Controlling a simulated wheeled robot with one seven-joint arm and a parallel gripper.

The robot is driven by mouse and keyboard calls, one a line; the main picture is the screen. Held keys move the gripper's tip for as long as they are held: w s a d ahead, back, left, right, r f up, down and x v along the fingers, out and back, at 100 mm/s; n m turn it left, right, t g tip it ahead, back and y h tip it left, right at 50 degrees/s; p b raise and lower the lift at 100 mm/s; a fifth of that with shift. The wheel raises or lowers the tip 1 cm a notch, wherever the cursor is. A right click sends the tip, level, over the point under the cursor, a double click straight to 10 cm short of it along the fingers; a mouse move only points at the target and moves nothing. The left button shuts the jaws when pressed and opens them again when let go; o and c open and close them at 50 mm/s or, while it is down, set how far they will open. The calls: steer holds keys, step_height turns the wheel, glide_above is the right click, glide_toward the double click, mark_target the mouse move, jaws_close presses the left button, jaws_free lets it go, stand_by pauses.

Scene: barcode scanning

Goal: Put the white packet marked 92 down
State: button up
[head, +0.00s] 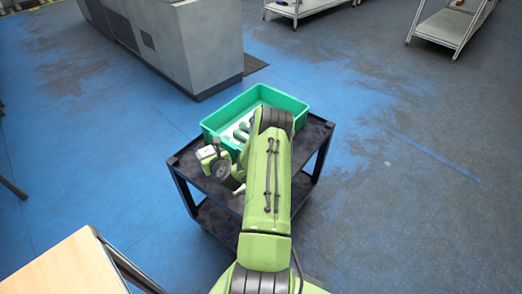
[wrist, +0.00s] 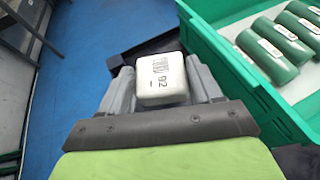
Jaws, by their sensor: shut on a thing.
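The white packet marked 92 (wrist: 162,82) is between the two grey fingers of my gripper (wrist: 165,90) in the wrist view, with its barcode and the number facing the camera. My gripper is shut on it. The packet is near the dark cart top, beside the green crate; whether it touches the top cannot be told. In the head view my gripper (head: 215,161) is at the left part of the cart, partly hidden by my wrist, and a small white shape there is too small to read.
A green crate (head: 212,123) stands on the black cart (head: 313,137), at its far side. Several green cylinders with white labels (wrist: 271,55) lie in it. A grey cabinet (head: 205,48) stands behind. A wooden table (head: 50,268) is at the lower left. Blue floor surrounds the cart.

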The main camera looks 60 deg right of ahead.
steer(key=f+b, duration=0.2)
steer(key=f, duration=0.3)
steer(key=f+b, duration=0.2)
steer(key=f, duration=0.3)
steer(key=shift+s+d, duration=0.15)
steer(key=shift+d, duration=0.05)
steer(key=shift+f+b, duration=0.15)
steer(key=shift+b, duration=0.25)
steer(key=o, duration=1.1)
steer(key=shift+o, duration=0.3)
